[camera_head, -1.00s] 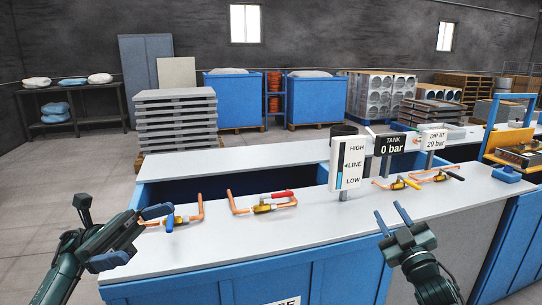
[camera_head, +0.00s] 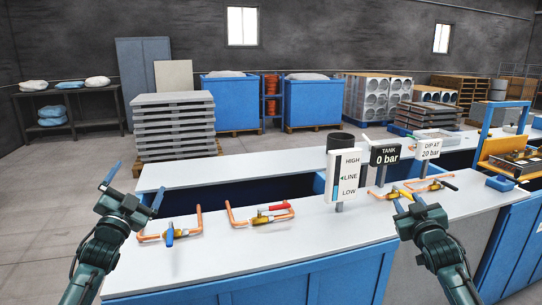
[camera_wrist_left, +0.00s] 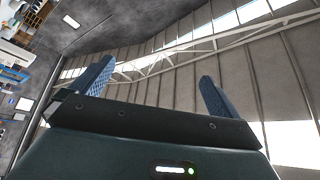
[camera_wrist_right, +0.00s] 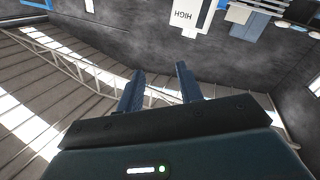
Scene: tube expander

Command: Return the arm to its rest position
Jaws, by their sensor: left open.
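My left gripper (camera_head: 137,181) is at the left front corner of the counter, pointing up and away. In the left wrist view its two blue fingers (camera_wrist_left: 154,88) are wide apart with nothing between them. My right gripper (camera_head: 407,199) is over the right part of the counter. In the right wrist view its fingers (camera_wrist_right: 160,85) stand apart by a smaller gap, also empty. A copper pipe piece with a blue-handled valve (camera_head: 169,236) lies just right of my left gripper, apart from it. A red-handled one (camera_head: 262,217) lies further right.
A blue counter with a white top (camera_head: 215,265) fills the front. Gauge signs, including a HIGH/LINE/LOW panel (camera_head: 346,176) and a TANK 0 bar sign (camera_head: 385,153), stand near my right gripper. More copper pipework (camera_head: 420,187) lies behind it. Left of the counter is bare floor.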

